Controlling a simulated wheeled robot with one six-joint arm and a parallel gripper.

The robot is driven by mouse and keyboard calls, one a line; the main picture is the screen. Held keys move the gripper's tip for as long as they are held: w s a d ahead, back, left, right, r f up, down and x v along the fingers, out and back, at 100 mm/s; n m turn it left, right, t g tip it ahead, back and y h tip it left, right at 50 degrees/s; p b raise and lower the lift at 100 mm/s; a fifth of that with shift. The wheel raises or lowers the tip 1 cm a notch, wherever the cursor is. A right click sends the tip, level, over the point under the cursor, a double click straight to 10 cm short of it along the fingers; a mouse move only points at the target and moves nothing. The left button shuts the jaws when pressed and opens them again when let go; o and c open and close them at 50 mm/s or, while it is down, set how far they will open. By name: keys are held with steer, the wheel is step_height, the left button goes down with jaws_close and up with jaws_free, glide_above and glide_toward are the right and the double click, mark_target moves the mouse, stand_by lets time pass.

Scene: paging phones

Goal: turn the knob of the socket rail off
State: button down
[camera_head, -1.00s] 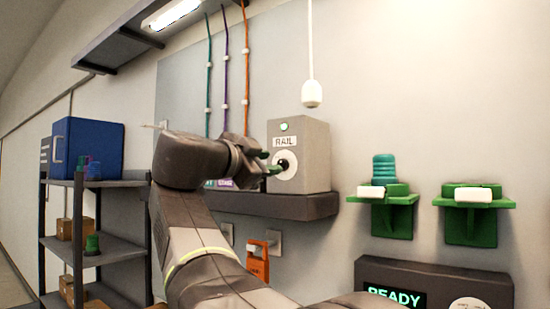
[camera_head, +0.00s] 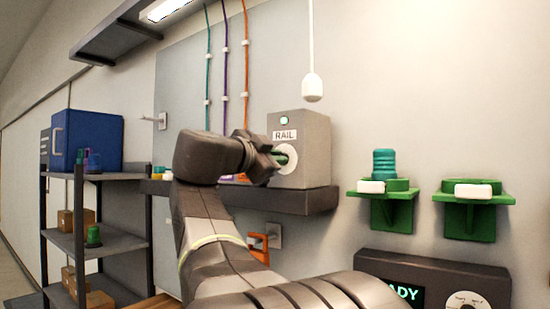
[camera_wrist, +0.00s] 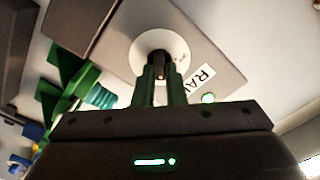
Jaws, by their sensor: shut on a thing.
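The socket rail box (camera_head: 308,140) is grey, marked RAIL, with a lit green lamp (camera_head: 284,120) above the label. It stands on a dark ledge on the wall. Its knob (camera_wrist: 158,66) is a dark stub in the middle of a white round dial (camera_wrist: 168,44). My gripper (camera_head: 281,157) is at the front of the box, over the dial. In the wrist view its two green fingers (camera_wrist: 159,74) are shut on the knob, one on each side. The fingers hide part of the knob, and its exact angle is hard to read.
Green wall brackets (camera_head: 394,207) hold white-fronted items to the right, one with a teal cylinder (camera_head: 384,163). A dark READY panel (camera_head: 430,268) is below them. A white pendant (camera_head: 313,88) hangs above the box. Shelves with a blue box (camera_head: 88,144) stand left.

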steer(key=shift+f, duration=0.1)
steer(key=shift+w+a+n+b, duration=0.15)
steer(key=shift+n+b, duration=0.35)
steer(key=shift+n, duration=3.95)
steer(key=shift+w+a+n+b, duration=0.15)
steer(key=shift+n+b, duration=0.3)
steer(key=shift+n, duration=4)
steer(key=shift+s, duration=0.1)
steer(key=c, duration=1.5)
jaws_free()
steer(key=b+v, duration=0.2)
steer(key=v, duration=1.2)
steer(key=shift+b, duration=0.4)
